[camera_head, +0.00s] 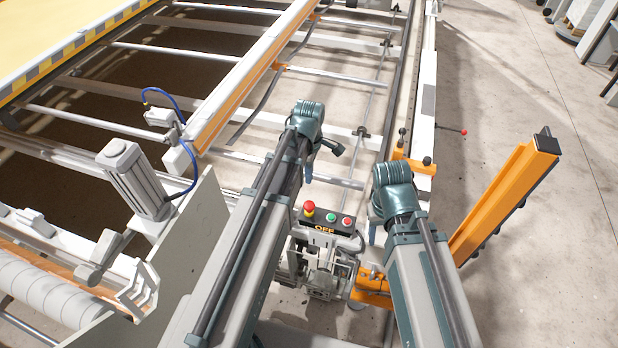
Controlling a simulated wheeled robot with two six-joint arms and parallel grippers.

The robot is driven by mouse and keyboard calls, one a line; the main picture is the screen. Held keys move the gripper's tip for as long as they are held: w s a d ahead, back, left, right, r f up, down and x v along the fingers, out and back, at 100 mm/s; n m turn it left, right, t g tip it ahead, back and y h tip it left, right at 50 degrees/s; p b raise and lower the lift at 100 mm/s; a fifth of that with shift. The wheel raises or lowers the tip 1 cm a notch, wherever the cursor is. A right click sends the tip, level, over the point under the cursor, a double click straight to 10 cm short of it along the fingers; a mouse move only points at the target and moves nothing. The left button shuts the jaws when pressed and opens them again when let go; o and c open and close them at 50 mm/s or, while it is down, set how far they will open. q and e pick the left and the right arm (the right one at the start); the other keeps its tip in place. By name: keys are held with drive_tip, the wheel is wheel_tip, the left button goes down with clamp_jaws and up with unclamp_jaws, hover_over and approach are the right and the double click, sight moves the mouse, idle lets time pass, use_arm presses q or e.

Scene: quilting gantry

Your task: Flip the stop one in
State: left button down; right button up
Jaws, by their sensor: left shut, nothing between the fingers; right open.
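I cannot tell for certain which part is the stop. An orange bracket (412,165) with dark knobs and a reddish-orange tip sits on the right rail, and a thin rod with a red ball end (463,132) sticks out to the right beside it. My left gripper (309,174) is small in view below its arm's bend, shut and empty, over the frame bars. My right gripper (373,234) hangs below its arm's bend, open and empty, just right of the control box. Both grippers are apart from the bracket and rod. My arms hide part of the frame.
A control box (328,220) with a red mushroom button, green and red buttons and an OFF label stands between my arms. An orange post (505,200) leans at the right. A grey motor cylinder (136,180) stands at the left.

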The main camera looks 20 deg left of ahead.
sight(309, 205)
use_arm(q)
wheel_tip(309, 205, down, 12)
drive_tip(key=b, duration=1.1)
drive_tip(key=shift+f, duration=0.1)
use_arm(e)
wheel_tip(309, 205, down, 12)
drive_tip(key=shift+f, duration=0.15)
use_arm(q)
wheel_tip(309, 205, down, 2)
drive_tip(key=shift+f+b, duration=0.1)
drive_tip(key=shift+b, duration=1.15)
drive_tip(key=shift+s+r, duration=0.1)
drive_tip(key=shift+r, duration=0.1)
use_arm(e)
drive_tip(key=shift+s+f, duration=0.1)
drive_tip(key=shift+f, duration=0.85)
use_arm(q)
drive_tip(key=shift+r, duration=0.1)
use_arm(e)
drive_tip(key=shift+r, duration=0.15)
use_arm(q)
drive_tip(key=shift+r+p, duration=0.5)
drive_tip(key=shift+p, duration=0.3)
wheel_tip(309, 205, up, 13)
drive_tip(key=p, duration=1.2)
drive_tip(key=shift+f+p, duration=0.15)
drive_tip(key=shift+p, duration=0.2)
use_arm(e)
wheel_tip(309, 205, up, 14)
